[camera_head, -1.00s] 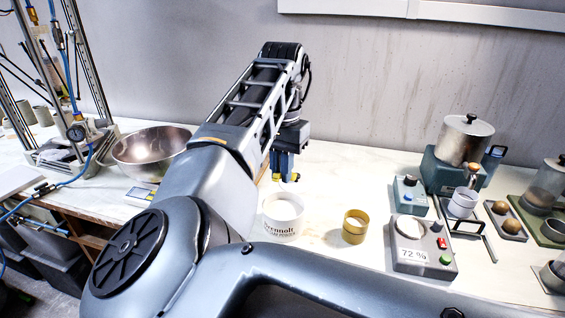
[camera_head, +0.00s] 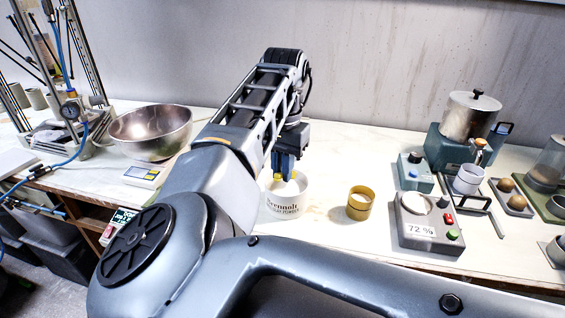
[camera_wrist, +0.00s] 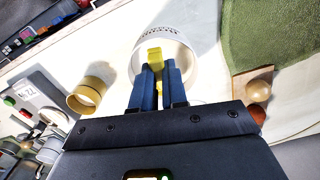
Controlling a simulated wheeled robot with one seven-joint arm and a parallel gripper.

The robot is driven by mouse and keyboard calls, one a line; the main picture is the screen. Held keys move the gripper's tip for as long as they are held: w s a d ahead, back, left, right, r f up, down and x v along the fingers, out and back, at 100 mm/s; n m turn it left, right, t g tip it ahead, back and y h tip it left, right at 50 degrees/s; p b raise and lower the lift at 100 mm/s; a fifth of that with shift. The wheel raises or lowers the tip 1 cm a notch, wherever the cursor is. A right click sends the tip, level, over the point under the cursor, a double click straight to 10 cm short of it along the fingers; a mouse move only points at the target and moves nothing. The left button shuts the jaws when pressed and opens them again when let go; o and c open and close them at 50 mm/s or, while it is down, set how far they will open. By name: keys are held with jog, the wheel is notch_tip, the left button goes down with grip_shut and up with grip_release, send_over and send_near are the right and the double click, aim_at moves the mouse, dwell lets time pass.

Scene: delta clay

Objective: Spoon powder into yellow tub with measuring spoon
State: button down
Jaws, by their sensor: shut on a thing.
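The white powder tub (camera_head: 290,203) stands on the bench in front of my arm, its label facing the head camera. It also shows in the wrist view (camera_wrist: 186,50). My gripper (camera_head: 284,178) is over the tub's opening, pointing down, its blue fingers shut on the yellow measuring spoon (camera_wrist: 155,57). The spoon's lower end reaches into the tub; its bowl and the powder cannot be made out. The yellow tub (camera_head: 360,203) stands upright and open just right of the white tub, apart from it. It shows left of my fingers in the wrist view (camera_wrist: 87,95).
A grey device reading 72 % (camera_head: 428,226) stands right of the yellow tub. A metal bowl (camera_head: 150,133) and a scale (camera_head: 146,175) are at left. A steel pot (camera_head: 470,116) is at back right. The wrist view shows a green mat (camera_wrist: 265,35) and a wooden-handled item (camera_wrist: 255,88).

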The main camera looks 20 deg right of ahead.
jog(key=shift+f+b, duration=0.5)
jog(key=shift+f, duration=1.4)
jog(key=shift+s+f, duration=0.2)
jog(key=shift+f, duration=0.65)
notch_tip(320, 180, up, 6)
jog(key=p, duration=0.4)
jog(key=shift+w+r+p, duration=0.15)
jog(key=shift+r+p, duration=0.05)
jog(key=shift+p, duration=0.1)
jog(key=shift+r, duration=1.3)
